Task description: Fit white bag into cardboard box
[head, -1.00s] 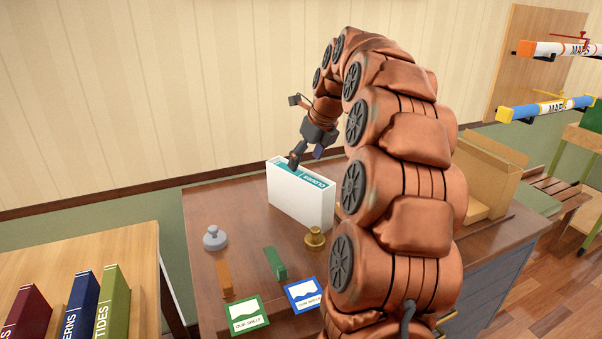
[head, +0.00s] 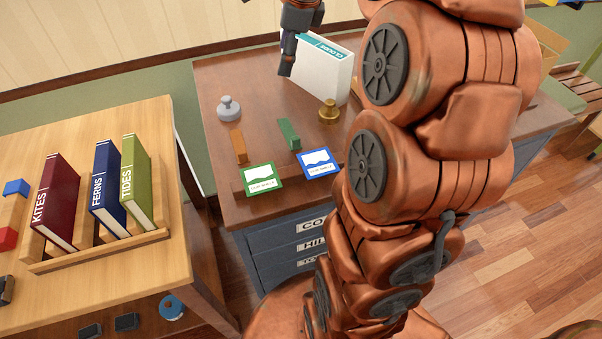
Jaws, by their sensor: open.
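No white bag can be made out in the head view. A white book (head: 322,74) with a teal "CLOUDS" strip along its top stands upright on the dark wooden desk. The cardboard box (head: 547,38) shows only in part at the upper right, behind my arm; its inside is hidden. My gripper (head: 287,62) is at the top of the view, pointing down by the left edge of the white book. It is open and appears to hold nothing. Whether it touches the book cannot be told.
A grey stamp (head: 229,108), a brass stamp (head: 328,111), an orange block (head: 239,146), a green block (head: 289,136) and two framed cards (head: 262,178) lie on the desk (head: 225,75). A pale table (head: 110,265) with upright books (head: 57,200) stands at left. My arm hides the desk's right part.

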